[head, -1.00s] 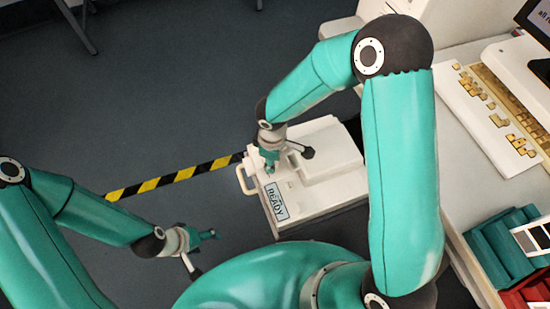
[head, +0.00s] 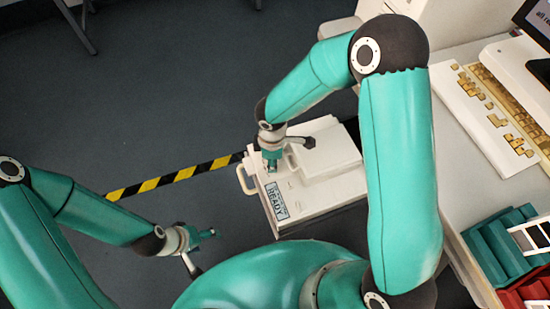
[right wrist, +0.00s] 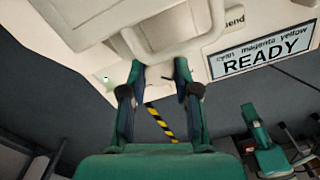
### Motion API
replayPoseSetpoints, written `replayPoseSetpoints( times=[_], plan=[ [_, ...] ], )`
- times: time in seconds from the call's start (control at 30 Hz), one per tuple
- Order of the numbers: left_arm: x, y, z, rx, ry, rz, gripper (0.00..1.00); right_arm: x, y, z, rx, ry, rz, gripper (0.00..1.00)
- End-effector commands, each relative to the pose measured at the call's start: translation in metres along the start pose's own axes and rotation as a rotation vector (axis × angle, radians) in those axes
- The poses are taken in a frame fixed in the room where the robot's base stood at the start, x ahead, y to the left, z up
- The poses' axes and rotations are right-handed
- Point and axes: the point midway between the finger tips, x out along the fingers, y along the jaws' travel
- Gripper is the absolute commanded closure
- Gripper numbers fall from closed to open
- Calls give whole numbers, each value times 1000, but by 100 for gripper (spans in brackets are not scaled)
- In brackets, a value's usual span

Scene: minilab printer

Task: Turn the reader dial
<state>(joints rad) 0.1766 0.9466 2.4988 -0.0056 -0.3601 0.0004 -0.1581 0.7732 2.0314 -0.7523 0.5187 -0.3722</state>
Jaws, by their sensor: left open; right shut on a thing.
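A white box-shaped machine (head: 325,200) with a READY panel (head: 277,199) stands on the floor in the middle of the head view. My right gripper (head: 271,164) points down at its top, near the left edge. In the right wrist view its fingers (right wrist: 159,75) are slightly apart against the pale casing (right wrist: 90,25), shut on a small part there. I take this part to be the reader dial; it is mostly hidden by the fingers. My left gripper (head: 212,234) is open and empty above the floor, left of the machine.
A pale handle (head: 244,180) sticks out at the machine's left side. A black and yellow floor stripe (head: 170,179) runs left from it. The floor at the left is free.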

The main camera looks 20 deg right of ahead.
Motion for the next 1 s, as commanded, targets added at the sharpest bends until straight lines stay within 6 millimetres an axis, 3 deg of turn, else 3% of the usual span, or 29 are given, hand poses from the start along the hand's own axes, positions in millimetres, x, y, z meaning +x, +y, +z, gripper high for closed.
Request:
replayPoseSetpoints(
  times=[0.03,0.07,0.2,0.63,1.0],
  plan=[
    [0,0,0,0,0,0,31,-1,1,-1,-2,2,3,100],
    [0,0,0,0,0,0,31,-1,1,-1,-2,2,3,64],
    [0,0,0,0,0,0,31,-1,1,-1,-2,1,3,44],
    [-1,0,0,0,0,0,31,-9,1,-1,0,1,3,44],
    [0,0,0,0,0,0,31,-76,2,-1,1,3,7,44]
  ],
)
